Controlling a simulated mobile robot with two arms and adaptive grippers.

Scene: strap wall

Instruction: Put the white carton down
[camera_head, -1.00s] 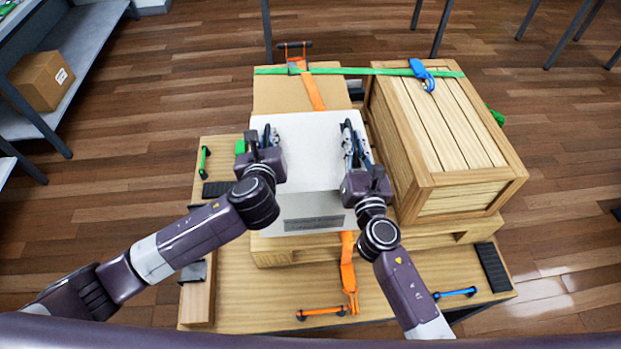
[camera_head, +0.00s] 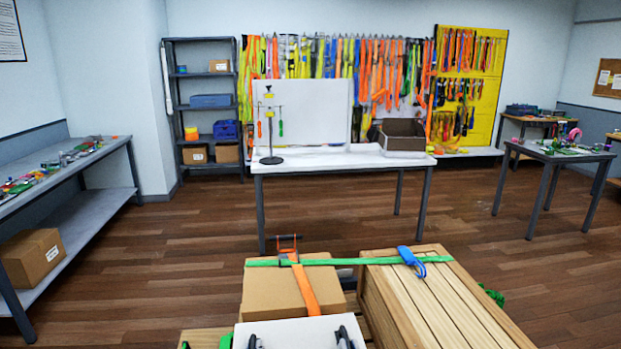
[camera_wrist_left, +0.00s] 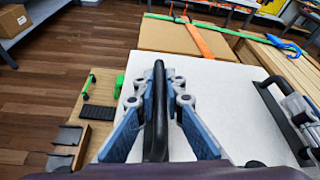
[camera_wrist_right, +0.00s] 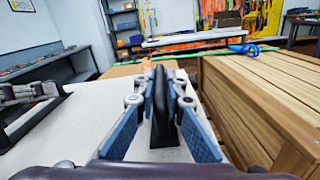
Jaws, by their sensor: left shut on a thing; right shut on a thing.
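The white carton (camera_head: 300,332) shows only by its far top part at the bottom edge of the head view. Its pale top also fills much of the left wrist view (camera_wrist_left: 215,100) and the right wrist view (camera_wrist_right: 85,125). My left gripper (camera_wrist_left: 157,95) is shut on a black upright handle at the carton's left side. My right gripper (camera_wrist_right: 160,100) is shut on the matching handle at its right side.
The brown box (camera_head: 275,290) carries an orange strap (camera_head: 305,290). A wooden crate (camera_head: 435,305) stands close on the carton's right. A green strap (camera_head: 330,262) crosses both. A white table (camera_head: 330,162) stands farther off, with open floor between. Shelving (camera_head: 60,220) is at left.

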